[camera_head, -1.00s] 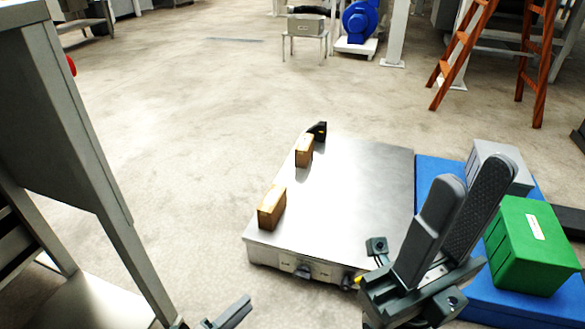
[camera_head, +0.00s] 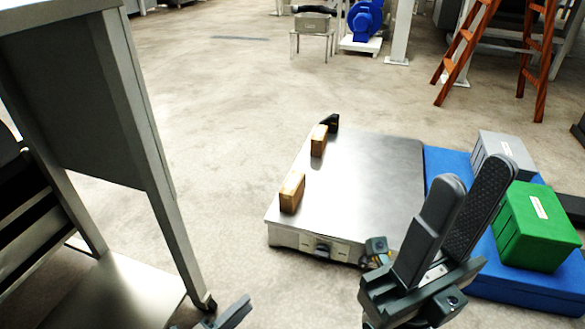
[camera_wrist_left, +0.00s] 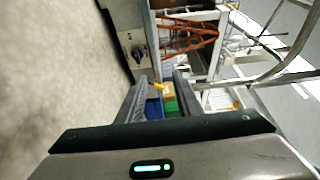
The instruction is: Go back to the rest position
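My right gripper (camera_head: 470,176) is raised in the lower right of the head view. Its two dark fingers point up, with the textured inner pad of the far finger showing, and nothing is held. It appears in front of the blue mat and the metal platform. Only part of my left gripper (camera_head: 228,314) shows at the bottom edge of the head view, near a leg of the grey frame. In the left wrist view my left gripper (camera_wrist_left: 160,84) has its fingers apart, with nothing between them but distant background.
A low metal platform (camera_head: 365,185) carries two wooden blocks (camera_head: 292,192) (camera_head: 319,141). A blue mat (camera_head: 515,292) beside it bears green (camera_head: 541,225) and grey (camera_head: 498,148) boxes. A tall grey frame (camera_head: 150,150) stands close on the left.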

